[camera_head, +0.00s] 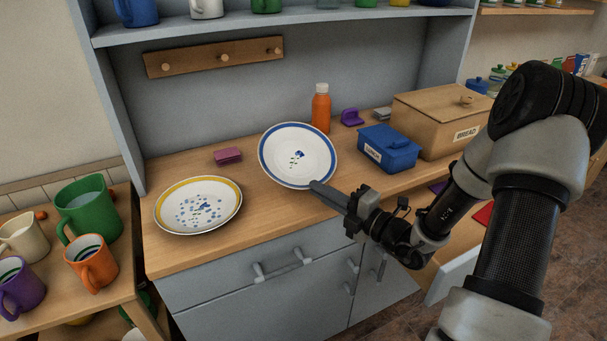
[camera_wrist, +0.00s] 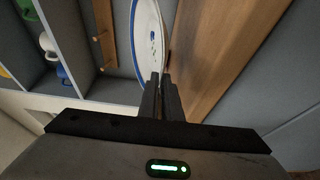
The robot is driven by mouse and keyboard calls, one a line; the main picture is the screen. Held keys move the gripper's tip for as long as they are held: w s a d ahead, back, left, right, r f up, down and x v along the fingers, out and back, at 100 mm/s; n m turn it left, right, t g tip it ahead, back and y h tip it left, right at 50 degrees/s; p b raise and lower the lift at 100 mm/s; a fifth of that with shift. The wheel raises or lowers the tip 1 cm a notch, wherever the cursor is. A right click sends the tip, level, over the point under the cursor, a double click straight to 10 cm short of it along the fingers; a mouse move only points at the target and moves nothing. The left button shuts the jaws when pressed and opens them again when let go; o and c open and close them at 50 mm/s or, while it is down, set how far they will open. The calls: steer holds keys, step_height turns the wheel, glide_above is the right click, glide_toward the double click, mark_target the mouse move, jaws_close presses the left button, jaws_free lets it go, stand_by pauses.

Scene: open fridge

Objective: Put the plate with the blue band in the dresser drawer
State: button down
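The plate with the blue band (camera_head: 297,150) is white with a blue rim and a small blue flower. It is tilted up above the dresser top, and whether its lower edge touches the wood is unclear. My gripper (camera_head: 318,188) is at its lower right rim. In the wrist view the plate (camera_wrist: 148,40) is seen nearly edge-on, and the two close fingers (camera_wrist: 161,90) pinch its rim. A dresser drawer (camera_head: 455,272) at the right is pulled open, partly hidden by my arm. The left drawer (camera_head: 240,285) is shut.
A yellow-banded plate (camera_head: 199,206) lies flat to the left. An orange bottle (camera_head: 320,108), a blue box (camera_head: 389,150) and a wooden bread box (camera_head: 440,118) stand behind and right. Several mugs, including a green one (camera_head: 88,210), stand on the left table.

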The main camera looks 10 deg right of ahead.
steer(key=shift+r+p, duration=1.4)
steer(key=shift+p, duration=0.05)
